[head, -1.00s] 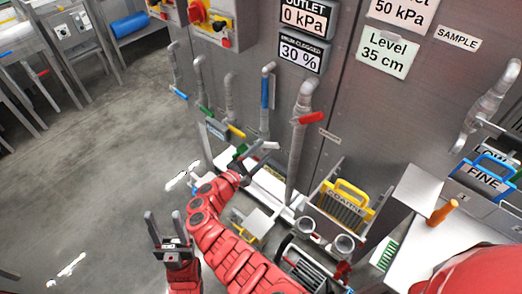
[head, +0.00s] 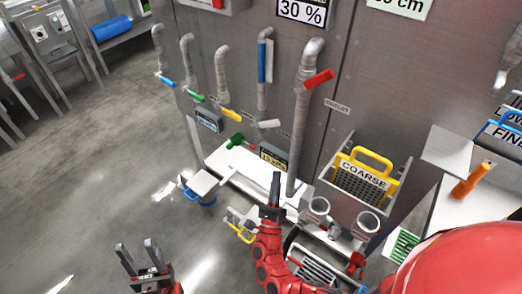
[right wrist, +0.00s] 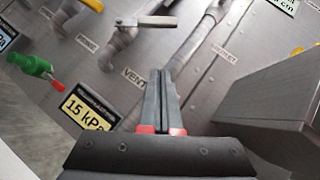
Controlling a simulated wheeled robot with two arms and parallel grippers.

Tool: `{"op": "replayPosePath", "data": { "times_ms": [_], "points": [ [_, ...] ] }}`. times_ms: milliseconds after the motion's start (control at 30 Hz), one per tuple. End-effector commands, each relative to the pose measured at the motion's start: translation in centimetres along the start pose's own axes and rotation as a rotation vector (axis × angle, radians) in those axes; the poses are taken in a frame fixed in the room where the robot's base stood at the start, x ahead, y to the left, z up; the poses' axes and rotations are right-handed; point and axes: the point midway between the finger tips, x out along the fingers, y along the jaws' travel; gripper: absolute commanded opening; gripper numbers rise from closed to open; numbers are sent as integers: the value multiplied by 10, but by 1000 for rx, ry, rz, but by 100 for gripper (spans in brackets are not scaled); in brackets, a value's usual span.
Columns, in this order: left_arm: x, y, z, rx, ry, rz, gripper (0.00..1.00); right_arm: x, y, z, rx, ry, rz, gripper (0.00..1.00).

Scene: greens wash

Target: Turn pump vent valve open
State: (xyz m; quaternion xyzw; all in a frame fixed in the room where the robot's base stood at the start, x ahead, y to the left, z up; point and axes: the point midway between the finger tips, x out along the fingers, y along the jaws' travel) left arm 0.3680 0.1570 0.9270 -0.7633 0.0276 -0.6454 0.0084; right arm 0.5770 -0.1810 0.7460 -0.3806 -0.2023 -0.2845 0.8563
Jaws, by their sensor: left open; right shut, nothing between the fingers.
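A pipe valve with a pale grey lever (head: 268,124) is on the steel wall in the head view. Its lever (right wrist: 148,21) also shows at the top of the right wrist view, lying roughly sideways. A VENT label (right wrist: 132,78) sits on the wall below it, partly hidden by my fingers. My right gripper (head: 276,178) is shut and empty, below the lever and apart from it. In the right wrist view its fingertips (right wrist: 160,72) are beside the VENT label. My left gripper (head: 137,245) is open and empty at the lower left, over the floor.
A pipe with a red lever (head: 318,78) stands right of the grey one. Blue, green and yellow levers are to the left. A green valve (right wrist: 30,64) and a 15 kPa display (right wrist: 90,110) are near.

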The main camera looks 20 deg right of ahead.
Motion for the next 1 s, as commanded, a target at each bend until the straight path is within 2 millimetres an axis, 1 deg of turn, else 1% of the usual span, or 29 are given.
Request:
{"op": "replayPosePath", "data": {
  "times_ms": [33, 67, 167, 267, 367, 600, 667, 700, 833, 1000],
  "points": [
    [-5, 0, 1, 0, 0, 0, 50, -4, 0, -3, -29, -17, 5, 0],
    [-6, 0, 1, 0, 1, 0, 50, -4, -1, -3, -42, -24, 6, 0],
    [-4, 0, 1, 0, 1, 0, 50, 1, -3, -1, -62, -33, 5, 0],
    [-3, 0, 0, 0, 0, 0, 50, 14, -5, 0, -63, -32, 1, 0],
    [-2, 0, 0, 0, 0, 0, 50, 32, -4, 0, -62, -31, 4, 0],
    [-1, 0, 0, 0, 1, 0, 50, 85, -4, 1, -62, -30, 0, 0],
    [0, 0, 0, 0, 0, 0, 50, 96, -4, 1, -62, -30, 1, 0],
    [2, 0, 0, 0, 0, 0, 50, 103, -4, 5, -61, -30, 3, 0],
    [7, 0, -1, 0, 1, 0, 50, 115, -3, 20, -60, -30, 4, 0],
    [8, 0, -2, 0, 0, 0, 50, 123, -2, 29, -59, -29, 3, 0]
  ]
}}
